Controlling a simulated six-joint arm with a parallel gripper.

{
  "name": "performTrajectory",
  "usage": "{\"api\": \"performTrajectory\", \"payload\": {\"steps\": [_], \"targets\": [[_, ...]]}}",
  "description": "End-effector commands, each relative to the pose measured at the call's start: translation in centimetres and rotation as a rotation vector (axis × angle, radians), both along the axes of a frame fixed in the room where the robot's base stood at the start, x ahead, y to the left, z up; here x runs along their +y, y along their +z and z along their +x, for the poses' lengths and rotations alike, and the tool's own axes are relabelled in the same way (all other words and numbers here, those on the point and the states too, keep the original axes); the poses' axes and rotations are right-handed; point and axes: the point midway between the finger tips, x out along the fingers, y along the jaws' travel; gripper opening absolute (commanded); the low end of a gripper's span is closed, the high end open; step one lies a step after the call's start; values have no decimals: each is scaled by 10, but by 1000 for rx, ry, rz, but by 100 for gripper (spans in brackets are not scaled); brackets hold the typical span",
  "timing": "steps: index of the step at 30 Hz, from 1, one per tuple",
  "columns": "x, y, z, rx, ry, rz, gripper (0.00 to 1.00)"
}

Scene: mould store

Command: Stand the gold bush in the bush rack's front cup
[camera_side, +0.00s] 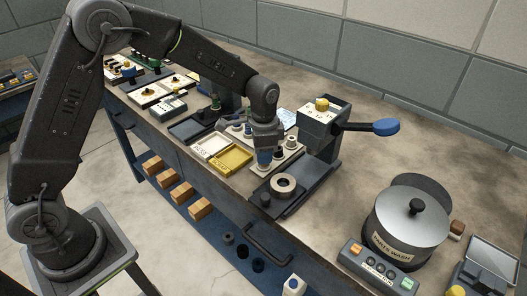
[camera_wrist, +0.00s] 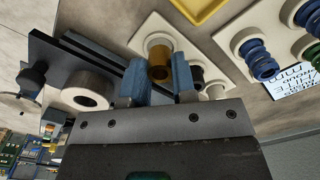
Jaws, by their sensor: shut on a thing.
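In the wrist view the gold bush (camera_wrist: 158,66) is between the blue-tipped fingers of my gripper (camera_wrist: 158,82), which is shut on it. A white cup (camera_wrist: 149,32) of the bush rack shows right by the bush; I cannot tell whether the bush is seated in it or just above it. The pale bush rack (camera_side: 291,154) stands on the bench in the side view, with my gripper (camera_side: 264,158) pointing down over its near end. The gold bush is hidden by the fingers there. Farther along the rack is a dark bush (camera_wrist: 197,74).
A press (camera_side: 322,125) with a blue-knobbed lever stands right of the rack. A pale ring (camera_side: 284,185) lies on its base beside a dark knob (camera_side: 265,199). A yellow tray (camera_side: 231,160) and white tray (camera_side: 210,146) lie left. Blue springs (camera_wrist: 258,58) stand in a nearby holder.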

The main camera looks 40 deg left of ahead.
Motion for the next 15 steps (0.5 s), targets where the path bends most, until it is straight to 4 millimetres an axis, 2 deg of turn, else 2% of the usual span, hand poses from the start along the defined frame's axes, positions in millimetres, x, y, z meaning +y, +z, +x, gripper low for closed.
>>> {"api": "performTrajectory", "payload": {"steps": [15], "targets": [[0,-5,0,0,0,0,1]]}}
